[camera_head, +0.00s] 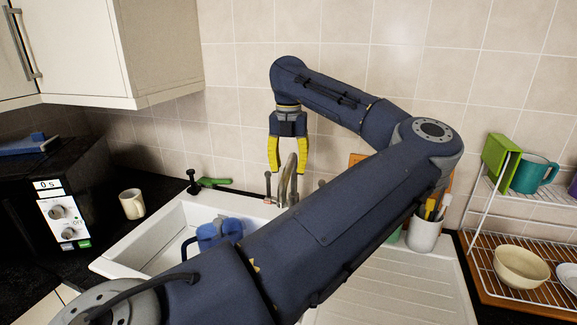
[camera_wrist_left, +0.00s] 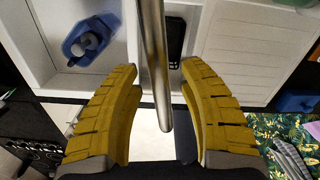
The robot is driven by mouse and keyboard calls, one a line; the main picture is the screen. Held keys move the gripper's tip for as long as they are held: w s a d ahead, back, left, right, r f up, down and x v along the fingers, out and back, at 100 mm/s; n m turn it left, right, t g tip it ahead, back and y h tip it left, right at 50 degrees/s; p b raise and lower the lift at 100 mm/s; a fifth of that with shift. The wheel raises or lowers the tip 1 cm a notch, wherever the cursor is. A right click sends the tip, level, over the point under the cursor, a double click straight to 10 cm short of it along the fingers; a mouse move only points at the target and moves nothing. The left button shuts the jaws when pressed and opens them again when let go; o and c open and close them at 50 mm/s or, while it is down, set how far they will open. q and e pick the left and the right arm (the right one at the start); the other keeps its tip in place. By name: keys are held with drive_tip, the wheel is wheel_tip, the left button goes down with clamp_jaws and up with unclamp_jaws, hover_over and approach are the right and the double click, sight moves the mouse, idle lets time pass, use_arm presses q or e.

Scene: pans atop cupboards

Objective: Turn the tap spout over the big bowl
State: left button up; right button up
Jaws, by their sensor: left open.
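The metal tap spout (camera_head: 286,180) rises behind the sink in the head view; my arm hides part of it. In the left wrist view the spout (camera_wrist_left: 153,65) runs down between my fingers, its rounded end near them. My left gripper (camera_head: 273,170) has yellow fingers spread apart. In the wrist view the gripper (camera_wrist_left: 163,125) has a finger on each side of the spout, with visible gaps. The big bowl (camera_head: 160,235) is the white basin at left, also in the wrist view (camera_wrist_left: 32,35). The spout shows right of it, across the smaller basin. My right gripper is out of view.
A blue container (camera_wrist_left: 88,40) sits in the big bowl. A dark object (camera_wrist_left: 176,45) lies in the smaller basin. A mug (camera_head: 132,204) and a microwave (camera_head: 62,215) stand left. A utensil pot (camera_head: 424,235) and dish rack (camera_head: 515,270) stand right.

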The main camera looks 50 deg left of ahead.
use_arm(q)
clamp_jaws()
idle(0.3)
idle(0.3)
